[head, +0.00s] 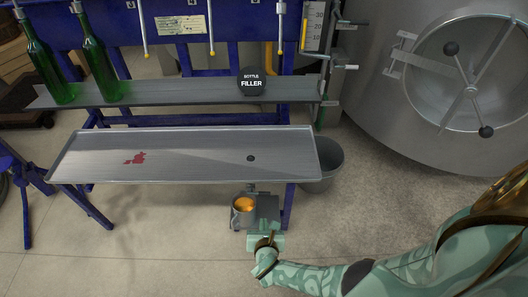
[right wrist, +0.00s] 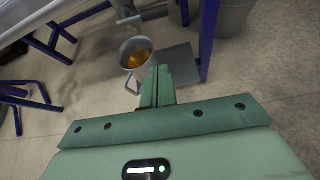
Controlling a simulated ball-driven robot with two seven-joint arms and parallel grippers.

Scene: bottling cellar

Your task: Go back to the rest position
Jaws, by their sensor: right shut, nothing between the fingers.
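My right gripper (head: 264,230) is at the lower middle of the head view, in front of the filler's tray. Its fingers (right wrist: 158,86) are shut with nothing between them. Just beside them, to the left in both views, is a metal jug (head: 237,216) with orange liquid in it. The jug (right wrist: 131,55) also shows in the right wrist view, its handle towards me. I cannot tell whether the fingertips touch anything. My left gripper is in neither view.
The drip tray (head: 215,170) has a red patch on it. Two green bottles (head: 97,68) stand on the shelf (head: 180,93) behind. A small plate (right wrist: 180,62) is beside the jug. A bucket (head: 323,172) and a large steel tank (head: 390,110) are right. Floor in front is clear.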

